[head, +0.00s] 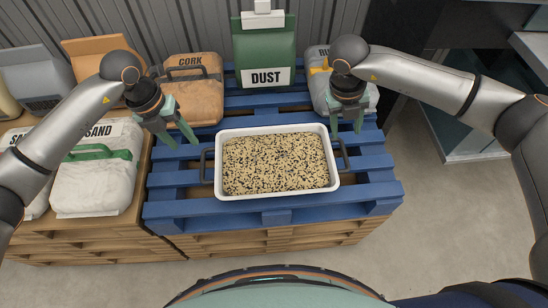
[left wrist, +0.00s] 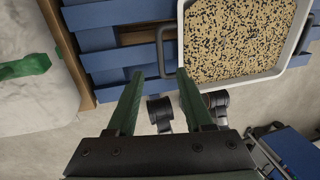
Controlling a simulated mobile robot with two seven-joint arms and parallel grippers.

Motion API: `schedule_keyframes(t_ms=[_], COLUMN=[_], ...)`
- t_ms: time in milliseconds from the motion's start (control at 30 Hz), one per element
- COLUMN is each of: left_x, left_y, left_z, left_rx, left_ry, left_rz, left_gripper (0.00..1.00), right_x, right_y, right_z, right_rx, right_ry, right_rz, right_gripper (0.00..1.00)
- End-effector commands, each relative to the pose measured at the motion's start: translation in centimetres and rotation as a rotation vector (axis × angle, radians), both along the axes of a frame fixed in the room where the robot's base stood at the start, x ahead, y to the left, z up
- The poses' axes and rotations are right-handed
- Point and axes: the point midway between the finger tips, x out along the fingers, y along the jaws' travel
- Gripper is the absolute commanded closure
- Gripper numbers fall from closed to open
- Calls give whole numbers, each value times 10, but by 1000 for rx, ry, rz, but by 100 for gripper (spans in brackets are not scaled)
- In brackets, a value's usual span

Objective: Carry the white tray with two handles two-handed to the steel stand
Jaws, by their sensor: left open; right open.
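The white tray (head: 277,194) lies flat on a blue pallet and is filled with pale and dark grains. It has a dark handle at its left end (head: 206,166) and one at its right end (head: 343,156). My left gripper (head: 184,143) is open and empty, above and just left of the left handle. In the left wrist view the handle (left wrist: 161,50) shows just beyond the open fingertips (left wrist: 159,74). My right gripper (head: 346,131) is open and empty, above and behind the right handle. I cannot identify the steel stand with certainty.
The blue pallet (head: 162,209) sits on wooden pallets. Behind the tray stand a green DUST bag (head: 265,48), a brown CORK bag (head: 194,98) and a grey bag (head: 320,85). A white SAND bag (head: 97,185) lies left. Grey floor (head: 440,220) is free at right.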

Motion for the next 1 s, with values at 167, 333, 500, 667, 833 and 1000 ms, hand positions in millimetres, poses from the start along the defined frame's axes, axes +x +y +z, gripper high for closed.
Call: schedule_keyframes(t_ms=[167, 333, 500, 667, 833, 1000], left_x=[0, 0, -1, -1, -1, 0], left_y=[1, 0, -4, -10, -17, -22], left_z=[0, -2, -19, -49, -81, -106], left_rx=[5, 2, 1, 0, 0, -1], left_ry=[0, 1, 3, 5, 5, 2], left_rz=[1, 0, -2, -1, -2, -1], left_gripper=[48, 48, 48, 48, 48, 48], right_x=[0, 0, -1, -1, -1, -1], right_y=[0, 0, -4, -10, -16, -21], right_z=[0, -2, -20, -49, -81, -107], right_rx=[-2, 0, -1, 0, 1, 1], right_ry=[0, 1, 3, 4, 3, 3], right_rz=[-1, -1, -3, -1, -1, -1], right_gripper=[48, 48, 48, 48, 48, 48])
